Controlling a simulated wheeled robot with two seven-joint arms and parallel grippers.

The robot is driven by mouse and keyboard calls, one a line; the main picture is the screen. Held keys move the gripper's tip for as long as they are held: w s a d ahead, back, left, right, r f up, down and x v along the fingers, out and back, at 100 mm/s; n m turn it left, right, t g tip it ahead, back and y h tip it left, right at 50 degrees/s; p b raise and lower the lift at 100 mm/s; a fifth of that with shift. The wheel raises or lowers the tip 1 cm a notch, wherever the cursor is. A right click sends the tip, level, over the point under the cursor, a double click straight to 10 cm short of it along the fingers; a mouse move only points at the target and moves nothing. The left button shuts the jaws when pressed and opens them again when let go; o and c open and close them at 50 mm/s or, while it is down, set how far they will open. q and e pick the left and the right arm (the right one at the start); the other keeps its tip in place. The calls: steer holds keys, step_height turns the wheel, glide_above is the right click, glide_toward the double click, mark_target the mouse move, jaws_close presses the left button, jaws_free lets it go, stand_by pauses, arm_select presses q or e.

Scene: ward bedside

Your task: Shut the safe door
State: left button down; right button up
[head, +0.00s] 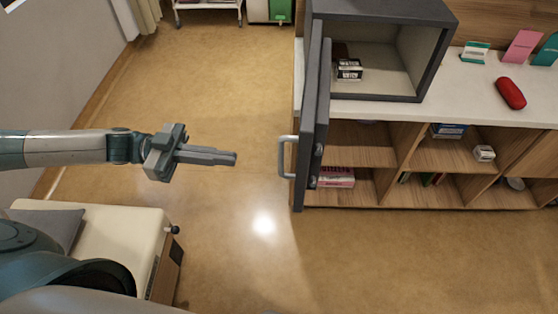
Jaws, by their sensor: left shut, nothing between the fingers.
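The dark grey safe (385,12) stands on the white top of a wooden shelf unit, with its front open. Its door (311,130) stands wide open on the left side, swung out toward me and seen nearly edge-on. A light grey handle (284,157) sticks out to the left from the door. A small black-and-white box (349,69) lies inside the safe; a darker item behind it is unclear. My left gripper (235,158) is shut and empty, left of the door handle and apart from it, pointing right. My right gripper is not in view.
The counter (450,110) right of the safe holds a red case (511,93) and several standing cards (522,46). Shelves below hold small boxes (335,178). A cream bedside piece (110,235) is at lower left. The floor (230,80) between is clear.

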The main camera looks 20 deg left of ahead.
mark_target(280, 165)
arm_select(q)
steer(key=shift+w+d+p, duration=0.35)
steer(key=shift+d+p, duration=0.15)
steer(key=shift+d, duration=1.5)
steer(key=shift+w+d+p, duration=0.4)
steer(key=shift+d+p, duration=0.15)
steer(key=shift+d, duration=1.5)
steer(key=shift+w+d+p, duration=0.35)
steer(key=shift+d+p, duration=0.15)
steer(key=shift+d, duration=1.5)
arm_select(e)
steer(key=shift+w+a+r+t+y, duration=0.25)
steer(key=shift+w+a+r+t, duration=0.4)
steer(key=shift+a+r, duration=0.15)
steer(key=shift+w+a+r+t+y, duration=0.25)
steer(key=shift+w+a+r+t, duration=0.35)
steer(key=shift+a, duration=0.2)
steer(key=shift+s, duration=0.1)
arm_select(q)
steer(key=shift+d, duration=0.1)
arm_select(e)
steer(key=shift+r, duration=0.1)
